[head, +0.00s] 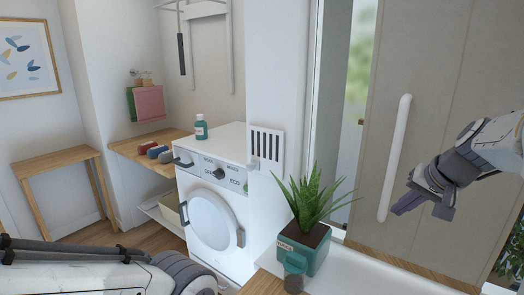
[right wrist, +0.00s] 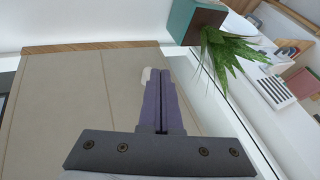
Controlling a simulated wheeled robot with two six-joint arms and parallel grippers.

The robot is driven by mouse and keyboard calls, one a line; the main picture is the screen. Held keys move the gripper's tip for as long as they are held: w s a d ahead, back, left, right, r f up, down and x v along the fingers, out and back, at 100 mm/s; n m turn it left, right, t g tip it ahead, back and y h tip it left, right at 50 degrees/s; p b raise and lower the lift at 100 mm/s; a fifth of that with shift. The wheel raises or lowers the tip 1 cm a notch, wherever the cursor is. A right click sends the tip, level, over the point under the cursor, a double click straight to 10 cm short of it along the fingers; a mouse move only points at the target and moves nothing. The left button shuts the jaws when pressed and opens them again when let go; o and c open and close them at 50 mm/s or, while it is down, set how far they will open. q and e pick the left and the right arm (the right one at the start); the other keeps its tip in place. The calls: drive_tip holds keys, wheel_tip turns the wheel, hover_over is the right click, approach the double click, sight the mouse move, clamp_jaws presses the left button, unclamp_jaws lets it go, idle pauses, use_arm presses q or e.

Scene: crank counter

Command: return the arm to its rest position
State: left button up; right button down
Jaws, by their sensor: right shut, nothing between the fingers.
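My right gripper (head: 400,208) is at the right of the head view, in the air in front of the beige panel door (head: 425,110). Its purple fingers point down and left, toward the lower end of the long white handle (head: 395,150). In the right wrist view the two fingers (right wrist: 163,90) lie together, shut with nothing between them. The handle's pale end (right wrist: 146,75) shows just beside the fingertips; I cannot tell how close it is. My left gripper does not show; only a part of my arm lies at the lower left of the head view.
A potted plant in a teal pot (head: 318,248) stands on the white counter (head: 350,278) at the front. A white washing machine (head: 212,200) with a bottle (head: 201,128) on top stands behind. A wooden side table (head: 58,158) is at the left.

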drive_tip(key=s+a+f+n+g+y, duration=0.1)
drive_tip(key=s+a+f+n+g, duration=0.2)
drive_tip(key=a, duration=0.8)
drive_tip(key=s+a+f+n+g+y, duration=0.1)
drive_tip(key=s+a+f+n, duration=0.35)
drive_tip(key=a, duration=0.65)
drive_tip(key=s+a+f+n+g+h, duration=0.1)
drive_tip(key=s+a+f+n, duration=0.2)
drive_tip(key=s, duration=0.5)
drive_tip(key=s+a+f+n+g+h, duration=0.1)
drive_tip(key=s+a+f+n, duration=0.2)
drive_tip(key=s, duration=0.6)
drive_tip(key=shift+a+n, duration=0.45)
drive_tip(key=shift+a, duration=0.45)
drive_tip(key=shift+w, duration=0.1)
